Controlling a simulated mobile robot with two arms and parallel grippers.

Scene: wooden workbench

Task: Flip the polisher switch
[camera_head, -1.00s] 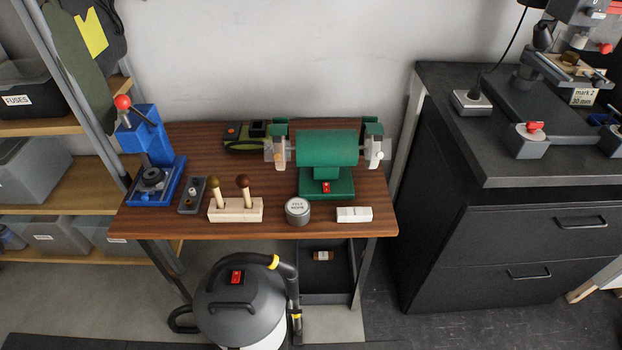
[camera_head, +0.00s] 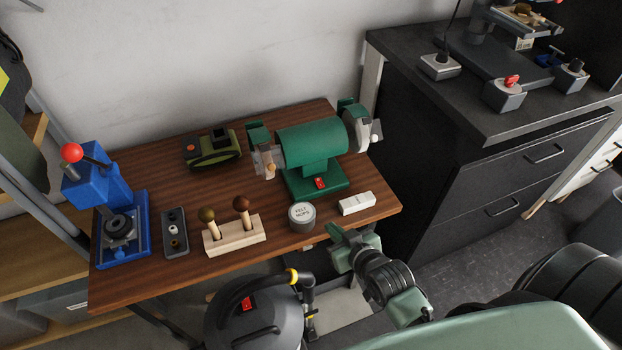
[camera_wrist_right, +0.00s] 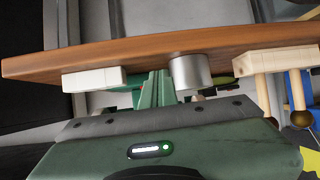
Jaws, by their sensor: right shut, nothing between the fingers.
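The polisher is a green bench machine (camera_head: 311,143) with a wheel at each end, standing at the back right of the wooden bench. Its red switch (camera_head: 320,182) sits on the front of the green base. My right gripper (camera_head: 337,234) is shut and empty, just off the front edge of the bench, nearer to me than the switch and apart from it. In the right wrist view the picture is upside down; part of the green polisher (camera_wrist_right: 152,92) shows behind the bench edge, and I cannot make out its switch clearly. My left gripper is not in view.
A round felt mops tin (camera_head: 302,216) and a white block (camera_head: 357,203) stand at the bench's front edge before the polisher. A wooden stand with two knobbed handles (camera_head: 235,235) is left of them. A vacuum (camera_head: 255,315) stands below. A dark cabinet (camera_head: 440,150) is at right.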

